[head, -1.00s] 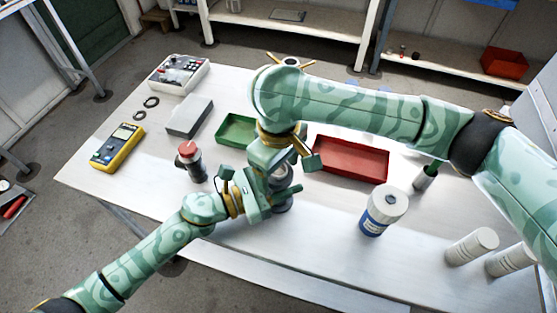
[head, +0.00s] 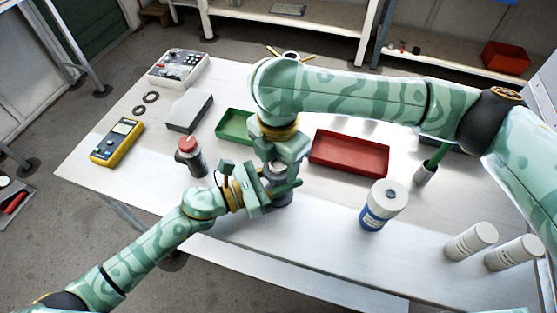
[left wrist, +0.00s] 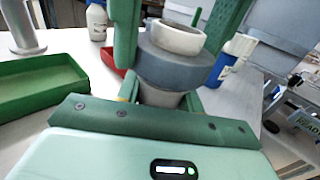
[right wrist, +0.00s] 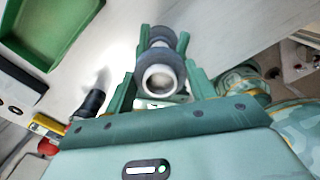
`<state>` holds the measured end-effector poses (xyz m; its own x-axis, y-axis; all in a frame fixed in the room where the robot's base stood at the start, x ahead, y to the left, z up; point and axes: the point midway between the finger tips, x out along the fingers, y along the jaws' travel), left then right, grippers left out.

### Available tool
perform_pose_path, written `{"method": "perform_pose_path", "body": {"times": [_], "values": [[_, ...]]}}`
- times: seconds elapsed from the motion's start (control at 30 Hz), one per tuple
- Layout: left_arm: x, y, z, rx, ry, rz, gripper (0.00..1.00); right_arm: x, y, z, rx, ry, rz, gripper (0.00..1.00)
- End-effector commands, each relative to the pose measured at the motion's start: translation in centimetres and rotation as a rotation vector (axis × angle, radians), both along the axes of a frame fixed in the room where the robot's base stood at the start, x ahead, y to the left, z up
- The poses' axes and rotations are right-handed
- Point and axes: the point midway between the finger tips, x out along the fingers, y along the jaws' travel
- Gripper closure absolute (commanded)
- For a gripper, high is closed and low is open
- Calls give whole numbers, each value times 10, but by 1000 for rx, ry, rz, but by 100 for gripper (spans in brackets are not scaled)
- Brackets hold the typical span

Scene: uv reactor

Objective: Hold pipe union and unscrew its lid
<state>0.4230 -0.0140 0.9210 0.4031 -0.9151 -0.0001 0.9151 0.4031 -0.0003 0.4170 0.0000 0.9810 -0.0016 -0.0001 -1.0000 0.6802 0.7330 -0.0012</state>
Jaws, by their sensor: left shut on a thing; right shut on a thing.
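The pipe union (head: 283,199) stands upright at the table's front part, mostly hidden by my grippers in the head view. It is dark grey with a pale ring on top, clear in the left wrist view (left wrist: 172,66). The pale ring and open bore also show in the right wrist view (right wrist: 160,79). My left gripper (head: 282,188) comes in from the left and is shut on the union's lower body. My right gripper (head: 281,162) comes down from above and is shut on its upper part, the lid. The exact finger contacts are partly hidden.
A red tray (head: 349,170) and green tray (head: 233,122) lie behind. A blue-labelled bottle (head: 383,207) and white cylinders (head: 470,241) stand right. The front strip of table is clear.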

Motion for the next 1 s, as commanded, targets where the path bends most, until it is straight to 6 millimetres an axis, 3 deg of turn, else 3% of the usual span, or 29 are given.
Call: {"method": "perform_pose_path", "body": {"times": [0.1, 0.23, 1.0], "values": [[-1, 0, 0, 0, 0, -1, 100, 2, -1, 0, -2, -4, 280, 72], [-1, 0, 0, 0, 0, -2, 100, 2, -1, 1, -2, -4, 465, 72], [-1, 0, 0, 1, 1, -1, 100, 2, -1, 4, -3, -5, 472, 72]]}}
